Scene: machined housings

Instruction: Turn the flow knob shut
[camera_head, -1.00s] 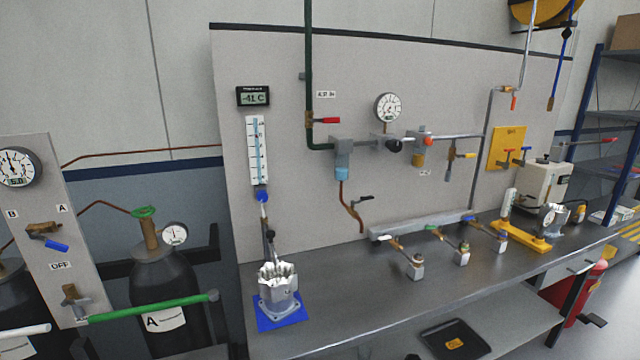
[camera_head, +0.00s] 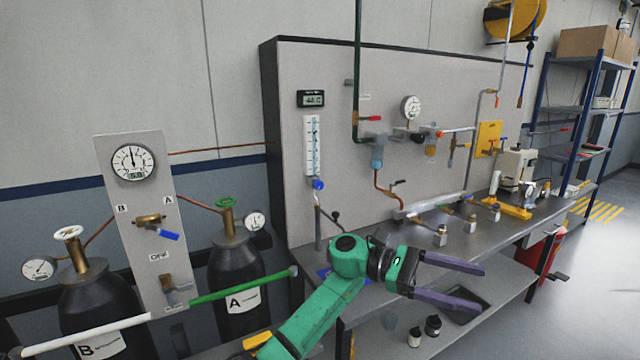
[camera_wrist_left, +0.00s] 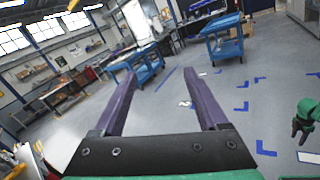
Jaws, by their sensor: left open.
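The flow knob is the small blue knob (camera_head: 318,185) at the foot of the white flow tube (camera_head: 312,146) on the grey panel. A thin pipe runs down below it. My left gripper (camera_head: 482,288) is open and empty. It is low over the bench front, right of and below the knob, well apart from it, with its purple fingers pointing right. The left wrist view shows the spread fingers (camera_wrist_left: 160,78) facing the open room; the knob is not in that view. My right gripper does not show in the head view.
My left arm hides most of the blue mat on the bench (camera_head: 395,235). Left of the panel stand gas cylinders (camera_head: 232,275) and a gauge board (camera_head: 150,240). Valves (camera_head: 440,235) line the bench to the right. Blue carts (camera_wrist_left: 222,45) stand on the floor behind.

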